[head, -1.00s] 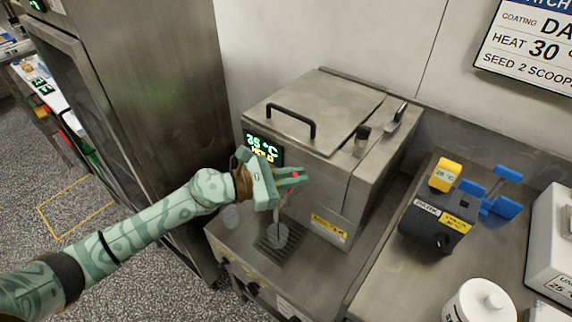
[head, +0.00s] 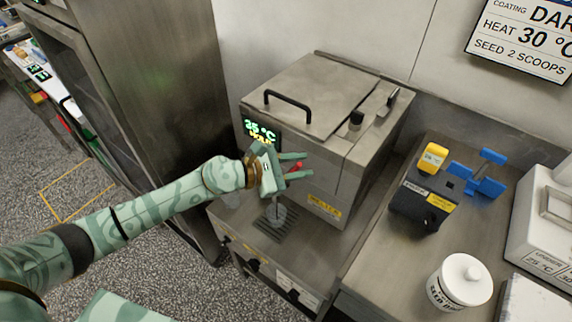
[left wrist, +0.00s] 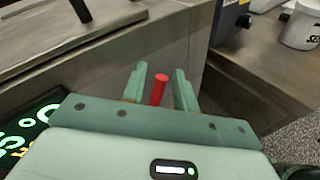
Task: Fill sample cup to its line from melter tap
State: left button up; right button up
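The melter (head: 310,110) is a steel box with a lit display showing 25 °C. Its tap has a red handle (head: 297,166), which also shows as a red rod in the left wrist view (left wrist: 159,90). My left gripper (head: 296,166) is open at the melter's front. Its fingers (left wrist: 160,88) stand on either side of the red handle, with a small gap showing on each side. My right gripper is out of view.
A black device (head: 420,205) with a yellow block, blue stands (head: 480,178) and a white lidded jar (head: 462,284) stand on the right bench. A white box (head: 545,235) is at the right edge. A tall steel cabinet (head: 140,100) stands left of the melter.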

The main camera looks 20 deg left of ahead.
pick_arm(q)
jog(key=b+v, duration=0.3)
jog(key=v, duration=1.3)
jog(key=shift+s, duration=0.1)
dwell(2.1)
